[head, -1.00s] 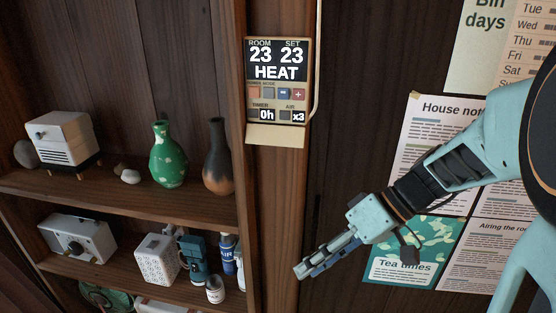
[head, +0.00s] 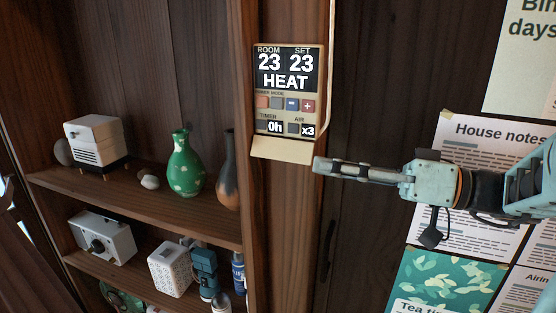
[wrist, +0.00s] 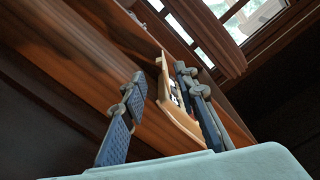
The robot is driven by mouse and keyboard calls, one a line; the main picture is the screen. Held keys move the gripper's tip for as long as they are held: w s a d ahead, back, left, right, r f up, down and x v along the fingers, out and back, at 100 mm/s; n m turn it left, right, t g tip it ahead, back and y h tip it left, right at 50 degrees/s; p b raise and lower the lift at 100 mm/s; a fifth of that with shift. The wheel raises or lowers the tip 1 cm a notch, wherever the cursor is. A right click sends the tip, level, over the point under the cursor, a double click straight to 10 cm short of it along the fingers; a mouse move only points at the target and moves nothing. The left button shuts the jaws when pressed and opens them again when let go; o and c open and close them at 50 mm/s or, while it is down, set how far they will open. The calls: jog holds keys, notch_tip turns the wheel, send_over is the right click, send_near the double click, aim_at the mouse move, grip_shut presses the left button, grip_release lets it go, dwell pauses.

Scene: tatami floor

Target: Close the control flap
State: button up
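The control panel (head: 288,95) is on the wooden post and reads ROOM 23, SET 23, HEAT. Its cream flap (head: 283,150) is open, sticking out below the row of timer and air buttons. My gripper (head: 322,166) is just right of the flap, at about its height in the head view, with its fingers pointing left. Whether it touches the flap is unclear. In the wrist view my two blue-grey fingers are apart with nothing held between them. The panel's edge and flap (wrist: 178,124) show beyond and between the fingers, seen at a steep angle.
Left of the post are shelves with a green vase (head: 186,166), a dark vase (head: 228,172), a white box-like device (head: 95,142) and smaller items. A pale cable (head: 331,50) runs beside the panel. Paper notices (head: 470,150) hang on the dark wall to the right.

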aim_at(280, 156)
jog(key=p+x, duration=0.1)
jog(key=x, duration=0.8)
jog(key=shift+a+f, duration=0.1)
jog(key=shift+a, duration=0.1)
jog(key=shift+c, duration=0.3)
grip_shut()
